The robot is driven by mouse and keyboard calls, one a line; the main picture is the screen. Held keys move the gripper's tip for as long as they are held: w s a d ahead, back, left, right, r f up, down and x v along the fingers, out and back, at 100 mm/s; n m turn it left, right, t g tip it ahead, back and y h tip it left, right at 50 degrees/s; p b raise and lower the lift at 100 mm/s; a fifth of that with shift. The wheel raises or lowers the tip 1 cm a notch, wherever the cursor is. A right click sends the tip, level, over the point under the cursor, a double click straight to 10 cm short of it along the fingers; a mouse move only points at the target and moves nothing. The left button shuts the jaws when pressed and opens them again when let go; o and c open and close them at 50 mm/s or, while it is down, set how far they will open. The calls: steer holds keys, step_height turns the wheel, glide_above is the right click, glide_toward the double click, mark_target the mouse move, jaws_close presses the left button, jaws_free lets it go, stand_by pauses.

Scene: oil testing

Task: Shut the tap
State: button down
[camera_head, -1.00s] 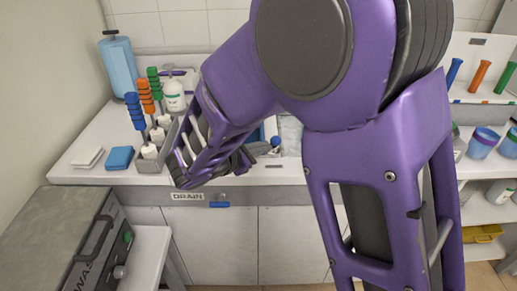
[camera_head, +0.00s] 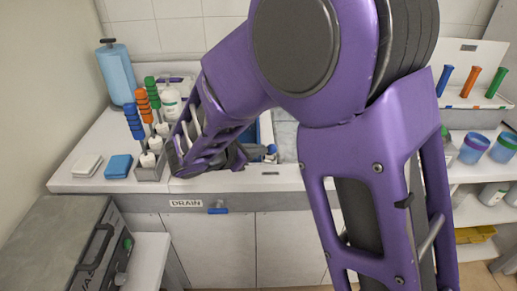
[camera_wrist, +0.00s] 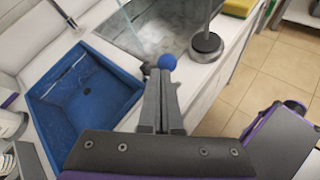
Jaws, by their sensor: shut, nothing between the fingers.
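A round blue knob (camera_wrist: 167,62) shows just past the fingertips in the wrist view, with a small dark grey part beside it. In the head view the blue knob (camera_head: 271,149) is to the right of my gripper (camera_head: 255,151). My gripper (camera_wrist: 160,78) is shut and empty, its tips close to the knob; I cannot tell if they touch. A thin metal spout (camera_wrist: 65,14) hangs over the blue basin (camera_wrist: 88,92) in the wrist view. A blue lever (camera_head: 218,210) sits by the DRAIN label on the counter front. My arm hides much of the sink.
Left of my arm are a rack (camera_head: 152,168) with coloured-handled tools, a white bottle (camera_head: 171,102), a blue sponge (camera_head: 118,166) and a blue paper roll (camera_head: 117,73). A grey machine (camera_head: 62,245) stands at front left. A metal stand base (camera_wrist: 206,46) is right of the knob.

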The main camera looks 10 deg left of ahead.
steer(key=shift+w+r, duration=0.1)
steer(key=shift+r, duration=0.05)
steer(key=w+a+r+p, duration=0.1)
steer(key=w+r+p, duration=0.1)
steer(key=w+r, duration=0.2)
steer(key=shift+w, duration=1.8)
stand_by(0.3)
steer(key=shift+r+p, duration=0.6)
steer(key=shift+r, duration=0.25)
steer(key=shift+s+a, duration=0.1)
steer(key=shift+s, duration=0.05)
